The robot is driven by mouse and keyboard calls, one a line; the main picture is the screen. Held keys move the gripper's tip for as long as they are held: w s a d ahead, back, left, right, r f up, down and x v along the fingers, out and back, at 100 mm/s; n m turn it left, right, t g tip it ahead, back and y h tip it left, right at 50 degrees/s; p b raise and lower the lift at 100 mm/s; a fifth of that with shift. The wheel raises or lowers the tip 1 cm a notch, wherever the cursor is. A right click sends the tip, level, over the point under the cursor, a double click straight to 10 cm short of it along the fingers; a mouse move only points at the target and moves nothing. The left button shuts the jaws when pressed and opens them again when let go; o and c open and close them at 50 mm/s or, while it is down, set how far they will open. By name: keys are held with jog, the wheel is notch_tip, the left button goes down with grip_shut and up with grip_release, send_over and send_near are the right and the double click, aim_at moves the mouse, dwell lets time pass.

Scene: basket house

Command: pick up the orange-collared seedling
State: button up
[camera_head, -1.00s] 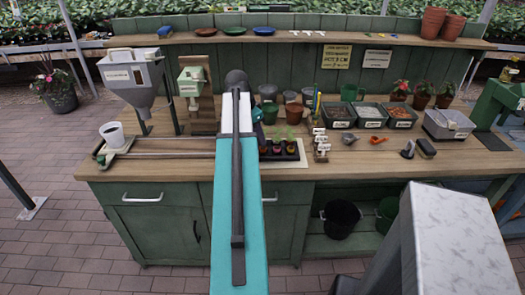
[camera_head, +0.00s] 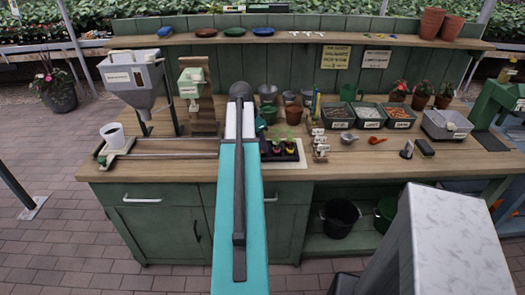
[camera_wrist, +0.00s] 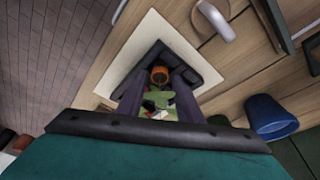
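The orange-collared seedling (camera_wrist: 159,75) stands in a black tray (camera_wrist: 192,58) in the wrist view, with its orange collar between my fingers. Green leaves (camera_wrist: 158,98) show nearer the camera. My gripper (camera_wrist: 160,88) is open, its two dark fingers one on each side of the seedling. I cannot tell whether either finger touches it. In the head view my arm hides the gripper and the left part of the tray (camera_head: 293,158). Two other seedlings (camera_head: 277,146) show in the tray to the right of my arm.
The tray sits on a pale mat (camera_wrist: 122,60) on the wooden bench. White-labelled markers (camera_head: 320,146) stand just right of it. Pots (camera_head: 295,113) stand behind, and a blue pot (camera_wrist: 270,115) shows in the wrist view. Labelled bins (camera_head: 368,115) and a rail with a white cup (camera_head: 113,134) flank the area.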

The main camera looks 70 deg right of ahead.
jog(key=shift+x, duration=1.1)
jog(key=c, duration=0.8)
